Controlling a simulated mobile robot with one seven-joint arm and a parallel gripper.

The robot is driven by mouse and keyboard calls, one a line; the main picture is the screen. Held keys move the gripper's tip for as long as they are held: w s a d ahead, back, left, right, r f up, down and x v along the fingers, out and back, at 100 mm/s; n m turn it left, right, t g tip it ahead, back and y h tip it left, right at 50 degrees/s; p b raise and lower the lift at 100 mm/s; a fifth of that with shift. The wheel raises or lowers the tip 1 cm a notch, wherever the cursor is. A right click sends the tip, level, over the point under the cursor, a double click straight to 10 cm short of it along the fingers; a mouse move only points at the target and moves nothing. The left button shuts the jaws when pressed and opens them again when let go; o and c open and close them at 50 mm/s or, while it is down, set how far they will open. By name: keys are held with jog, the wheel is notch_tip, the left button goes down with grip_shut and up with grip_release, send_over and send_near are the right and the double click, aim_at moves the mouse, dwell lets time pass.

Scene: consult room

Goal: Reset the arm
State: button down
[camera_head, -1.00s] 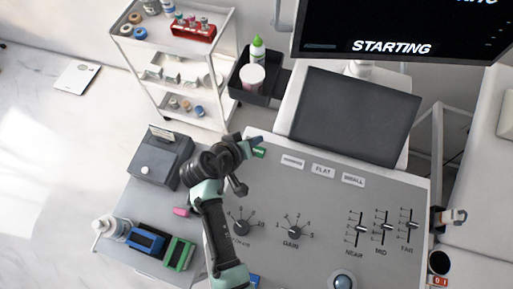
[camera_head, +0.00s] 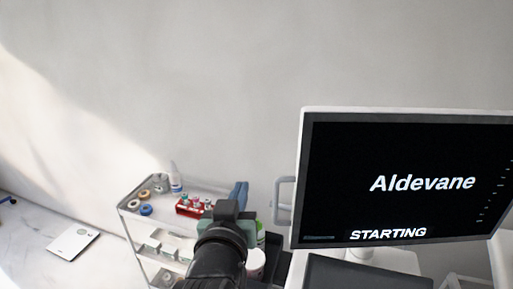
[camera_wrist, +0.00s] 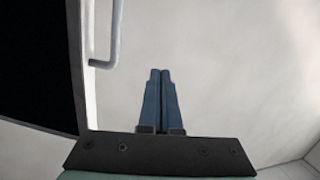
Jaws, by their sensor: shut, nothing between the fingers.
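My gripper (camera_head: 239,194) is raised in front of the wall in the head view, with its blue fingers pointing up. The wrist view shows the two blue fingers (camera_wrist: 160,100) side by side and shut, with nothing between them. My dark arm rises from the bottom of the head view and hides part of the cart and of the items beside it.
A monitor (camera_head: 400,180) reading "Aldevane" and "STARTING" stands to the right, its side handle (camera_head: 281,200) near my gripper. A white cart (camera_head: 128,210) with a red rack (camera_head: 190,209) stands at left. A scale (camera_head: 73,243) lies on the floor. The wall above is clear.

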jog(key=s+d+r+t, duration=0.1)
jog(key=s+r+t, duration=0.2)
jog(key=r, duration=0.7)
jog(key=s+d+r+t, duration=0.1)
jog(key=s+r+t, duration=0.2)
jog(key=r, duration=0.7)
jog(key=s+d+r+t+y, duration=0.1)
jog(key=s+r+t, duration=0.4)
jog(key=s+r, duration=0.6)
notch_tip(320, 180, up, 2)
jog(key=shift+s+r+y+b, duration=0.15)
jog(key=shift+s+y+b, duration=0.2)
jog(key=shift+y, duration=0.15)
